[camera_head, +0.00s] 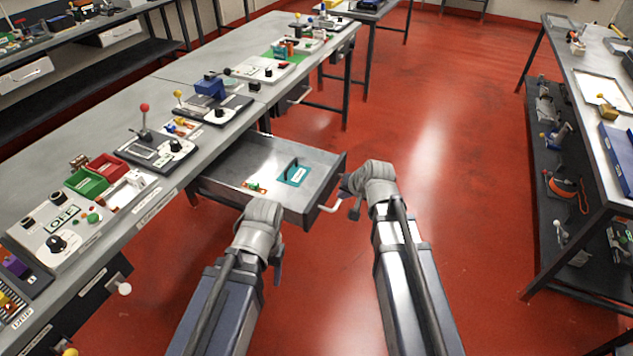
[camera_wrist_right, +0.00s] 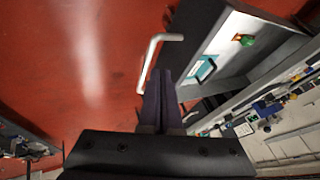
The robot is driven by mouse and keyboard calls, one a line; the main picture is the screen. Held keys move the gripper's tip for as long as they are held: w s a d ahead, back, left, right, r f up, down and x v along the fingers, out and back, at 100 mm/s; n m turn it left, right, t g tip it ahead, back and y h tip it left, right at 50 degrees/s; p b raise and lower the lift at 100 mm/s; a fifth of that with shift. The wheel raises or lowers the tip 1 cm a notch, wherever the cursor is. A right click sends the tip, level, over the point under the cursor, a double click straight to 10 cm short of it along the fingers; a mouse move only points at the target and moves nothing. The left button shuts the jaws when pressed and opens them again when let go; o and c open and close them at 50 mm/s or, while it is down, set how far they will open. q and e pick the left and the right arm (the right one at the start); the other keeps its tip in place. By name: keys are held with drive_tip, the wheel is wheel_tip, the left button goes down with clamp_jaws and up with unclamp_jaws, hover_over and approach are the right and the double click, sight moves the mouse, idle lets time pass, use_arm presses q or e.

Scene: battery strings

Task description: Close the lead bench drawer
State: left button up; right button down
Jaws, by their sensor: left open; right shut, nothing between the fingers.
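The lead bench drawer (camera_head: 325,200) is pulled out from under the long left bench, in the middle of the head view. It holds a teal piece (camera_head: 292,174) and a small board with green and red parts (camera_head: 255,186). Its pale bar handle (camera_head: 331,208) is on the front face; the handle also shows in the right wrist view (camera_wrist_right: 152,58). My right gripper (camera_head: 351,196) is shut and empty, close to the drawer front beside the handle; I cannot tell whether it touches. My left gripper (camera_head: 278,262) is open, low in front of the drawer's near side.
The left bench (camera_head: 213,148) carries control panels, a lever box and red and green bins (camera_head: 88,182). Another bench (camera_head: 590,85) with a lower shelf of tools stands at the right. The red floor (camera_head: 450,130) between them is clear.

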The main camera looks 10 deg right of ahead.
drive_tip(key=w+r, duration=0.1)
drive_tip(key=b, duration=0.8)
approach(328, 196)
drive_tip(key=x, duration=0.4)
drive_tip(key=shift+s+a+f, duration=0.1)
drive_tip(key=shift+f, duration=0.3)
drive_tip(key=shift+r, duration=0.1)
